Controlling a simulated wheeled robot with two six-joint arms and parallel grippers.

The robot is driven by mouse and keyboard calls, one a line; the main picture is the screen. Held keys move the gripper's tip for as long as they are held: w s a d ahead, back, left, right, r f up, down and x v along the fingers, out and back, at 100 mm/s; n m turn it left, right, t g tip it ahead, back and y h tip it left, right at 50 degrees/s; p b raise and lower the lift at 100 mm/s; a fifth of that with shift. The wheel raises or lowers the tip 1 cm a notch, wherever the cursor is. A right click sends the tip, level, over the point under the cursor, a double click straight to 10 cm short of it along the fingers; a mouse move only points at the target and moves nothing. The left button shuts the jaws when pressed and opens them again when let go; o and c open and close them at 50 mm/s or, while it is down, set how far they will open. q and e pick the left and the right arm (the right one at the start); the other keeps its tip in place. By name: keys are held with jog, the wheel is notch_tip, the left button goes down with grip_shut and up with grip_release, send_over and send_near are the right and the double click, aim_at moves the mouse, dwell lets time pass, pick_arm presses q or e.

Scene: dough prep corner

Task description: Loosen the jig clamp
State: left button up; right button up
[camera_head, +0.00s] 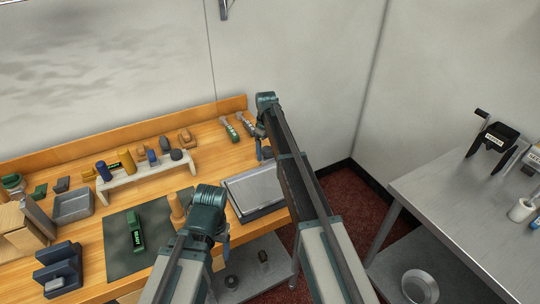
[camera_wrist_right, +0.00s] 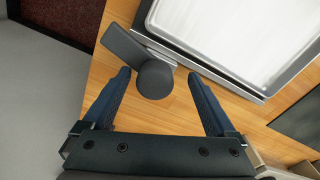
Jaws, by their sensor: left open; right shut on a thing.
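The jig (camera_head: 255,188) is a tray-like frame with a pale flat top at the right end of the wooden bench. In the right wrist view its metal edge (camera_wrist_right: 225,80) fills the upper right. The clamp (camera_wrist_right: 153,78) is a dark grey lever with a round knob, beside the jig's edge. In the head view the right gripper (camera_head: 263,151) is by the jig's far edge and hides the clamp. My left gripper (camera_head: 225,240) is open, in front of the jig.
A dark mat (camera_head: 120,255) with a green tool (camera_head: 136,232) lies left of the jig. A white rack (camera_head: 145,178) with several items stands behind. Tools (camera_head: 228,128) lie near the back edge. A grey table (camera_head: 450,215) stands at the right.

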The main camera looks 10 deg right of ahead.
aim_at(267, 148)
jog(key=shift+s+f, duration=0.1)
jog(key=shift+s, duration=0.05)
jog(key=shift+r+p, duration=0.25)
jog(key=shift+p, duration=0.15)
jog(key=r+p, duration=0.6)
jog(key=shift+w+d+r+p, duration=0.15)
jog(key=shift+w+p, duration=0.25)
pick_arm(q)
notch_tip(267, 148, up, 7)
jog(key=shift+w, duration=0.25)
jog(key=shift+d+f, duration=0.1)
jog(key=shift+f, duration=0.05)
notch_tip(267, 148, down, 2)
jog(key=b, duration=0.2)
jog(key=shift+f+b, duration=0.15)
jog(key=shift+b, duration=0.15)
jog(key=shift+o, duration=0.3)
pick_arm(e)
jog(key=s+a+m, duration=0.1)
jog(key=s+a, duration=0.2)
jog(key=s, duration=1)
jog(key=s+a+f+m, duration=0.1)
jog(key=s+a, duration=0.3)
jog(key=s, duration=0.9)
jog(key=s+a+f+m+h, duration=0.1)
jog(key=s+a, duration=0.2)
jog(key=s, duration=1)
jog(key=shift+s+a+f+m, duration=0.2)
jog(key=shift+s+a+m, duration=0.05)
jog(key=shift+a+m, duration=0.15)
